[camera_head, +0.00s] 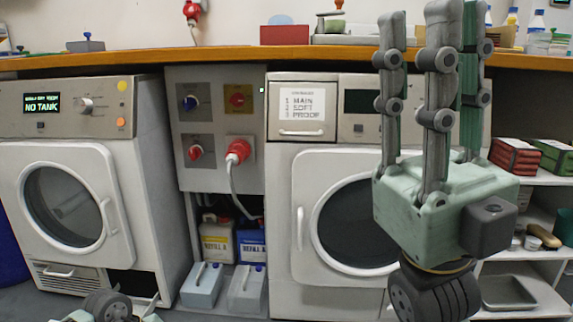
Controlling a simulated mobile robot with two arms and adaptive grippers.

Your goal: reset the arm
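My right gripper (430,30) stands upright in front of the right-hand machine, its pale green palm low and its several grey jointed fingers pointing straight up. The fingers are extended and apart, with nothing held between them. It hides part of the machine's panel and door and part of the counter edge. Of my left arm, only a small grey-green piece (108,306) shows at the bottom left edge. Its fingers cannot be made out.
A wooden counter (230,55) runs across above two white front-loading machines (160,190) (285,220). Between them are a switch panel (213,125), a red plug with a hanging cable, and refill containers (217,240). White shelves (535,280) with folded cloths (515,157) stand at the right.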

